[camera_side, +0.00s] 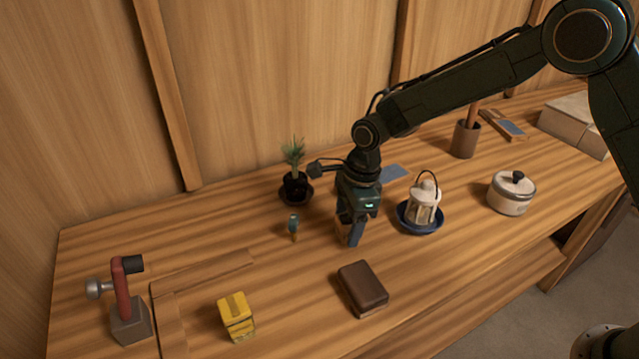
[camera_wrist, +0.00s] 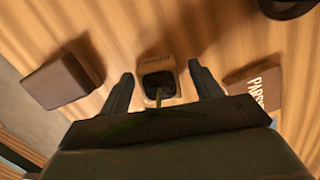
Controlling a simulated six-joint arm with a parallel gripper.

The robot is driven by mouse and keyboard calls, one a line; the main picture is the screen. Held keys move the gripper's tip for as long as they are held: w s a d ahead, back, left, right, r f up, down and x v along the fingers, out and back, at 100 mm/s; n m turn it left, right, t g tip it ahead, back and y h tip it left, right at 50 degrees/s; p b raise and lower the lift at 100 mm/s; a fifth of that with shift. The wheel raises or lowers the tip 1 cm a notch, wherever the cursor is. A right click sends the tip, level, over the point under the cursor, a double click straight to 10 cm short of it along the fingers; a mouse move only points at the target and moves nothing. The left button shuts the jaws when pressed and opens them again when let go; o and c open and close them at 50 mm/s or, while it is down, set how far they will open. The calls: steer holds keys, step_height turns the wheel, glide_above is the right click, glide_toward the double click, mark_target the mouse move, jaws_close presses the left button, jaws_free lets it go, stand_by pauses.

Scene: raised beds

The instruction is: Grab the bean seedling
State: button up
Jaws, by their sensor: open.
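The bean seedling shows in the wrist view as a small pale pot (camera_wrist: 157,67) with printed letters on its side and dark soil inside. A thin green stem and leaves (camera_wrist: 150,125) rise from it toward the camera, partly hidden by my gripper's body. My gripper (camera_wrist: 163,84) is open, with one finger on each side of the pot and visible gaps to both. In the side view my gripper (camera_side: 350,238) points down close to the table, and only a small tan part of the pot (camera_side: 341,230) shows behind a finger.
A brown block (camera_side: 362,288) lies in front. A lantern on a blue dish (camera_side: 420,222) stands close right, and a dark potted plant (camera_side: 295,185) behind left. A small upright object (camera_side: 293,226) is at left. A lettered packet (camera_wrist: 252,88) lies beside the pot.

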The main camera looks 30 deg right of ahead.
mark_target(349, 219)
steer(key=shift+c, duration=0.2)
steer(key=c, duration=1)
steer(key=shift+r, duration=0.1)
steer(key=shift+c, duration=0.2)
step_height(349, 219, up, 20)
stand_by(0.7)
